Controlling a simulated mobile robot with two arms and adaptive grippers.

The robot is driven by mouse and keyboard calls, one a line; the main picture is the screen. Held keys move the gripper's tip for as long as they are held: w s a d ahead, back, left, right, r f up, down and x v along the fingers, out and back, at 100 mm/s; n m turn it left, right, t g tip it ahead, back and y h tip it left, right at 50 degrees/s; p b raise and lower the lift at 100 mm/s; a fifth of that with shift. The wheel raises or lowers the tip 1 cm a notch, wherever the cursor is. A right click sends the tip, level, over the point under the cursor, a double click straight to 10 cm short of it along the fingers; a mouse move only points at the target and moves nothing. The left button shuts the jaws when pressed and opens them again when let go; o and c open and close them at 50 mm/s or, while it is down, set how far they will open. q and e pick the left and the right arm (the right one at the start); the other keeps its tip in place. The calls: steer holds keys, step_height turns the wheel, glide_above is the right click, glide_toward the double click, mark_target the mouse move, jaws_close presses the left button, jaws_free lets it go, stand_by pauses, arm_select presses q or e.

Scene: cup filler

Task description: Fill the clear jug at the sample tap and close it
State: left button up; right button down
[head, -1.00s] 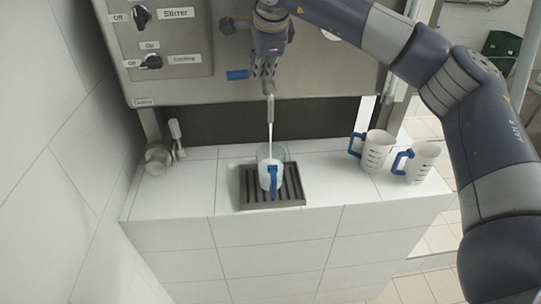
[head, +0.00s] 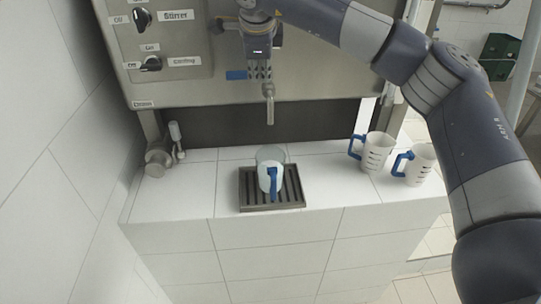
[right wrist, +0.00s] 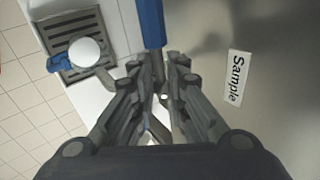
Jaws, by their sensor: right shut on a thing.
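The clear jug (head: 264,155) stands upright on the dark slotted drip tray (head: 250,203), under the tap spout (head: 270,108), with its blue handle facing me. White liquid fills much of it, and no stream falls from the spout. In the right wrist view the jug (right wrist: 86,50) shows from above. My right gripper (head: 260,78) is at the tap, shut on the tap's blue lever (head: 236,75), which sticks out to the left; the lever also shows in the right wrist view (right wrist: 150,22). The fingers hide the lever's inner part. My left gripper is out of view.
A metal fitting (head: 158,157) with a white-handled piece sits at the left. A steel panel (head: 330,75) with knobs is behind. The ledge between tray and cups is clear.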

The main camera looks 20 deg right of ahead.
steer(key=c, duration=1.5)
jaws_free()
steer(key=shift+w+d, duration=0.1)
steer(key=shift+r, duration=0.1)
steer(key=v, duration=1.1)
steer(key=shift+s+r, duration=0.2)
steer(key=shift+r, duration=0.15)
